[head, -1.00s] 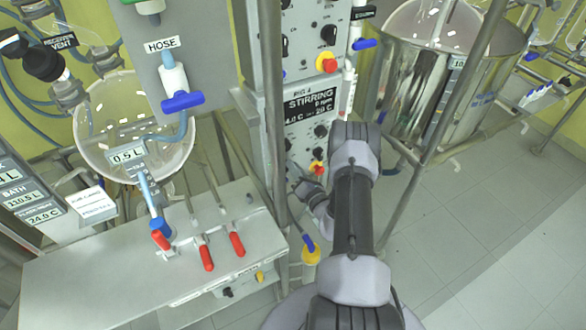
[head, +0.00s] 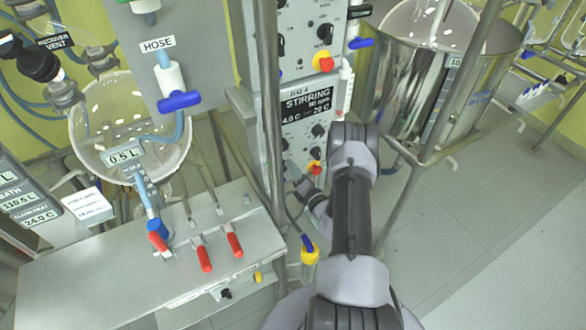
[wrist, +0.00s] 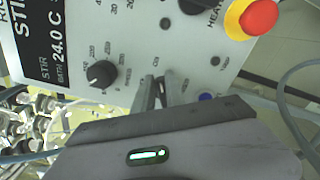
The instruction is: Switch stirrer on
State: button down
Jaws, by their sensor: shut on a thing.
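The stirrer control box has a black display (head: 306,103) reading "STIRRING" and, it seems, 0 RPM. Part of that display (wrist: 42,40) also shows at the left of the wrist view, turned sideways, with a bath reading of 24.0 C. A black dial (wrist: 102,74) with a printed scale sits left of my fingers. My gripper (wrist: 162,93) is at the panel face, its fingers shut on a small switch that they mostly hide. In the head view my gripper (head: 302,187) is at the lower left of the box, partly behind my arm.
A red and yellow stop button (wrist: 253,17) is at the upper right of the wrist view. A metal post (head: 270,120) stands just left of the box. A steel bath vessel (head: 415,85) is at the right. A bench with red-handled valves (head: 234,245) is at the left.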

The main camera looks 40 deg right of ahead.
jog(key=c, duration=1.4)
grip_release()
jog(key=p+v, duration=0.4)
jog(key=v, duration=1.3)
jog(key=shift+s+a, duration=0.2)
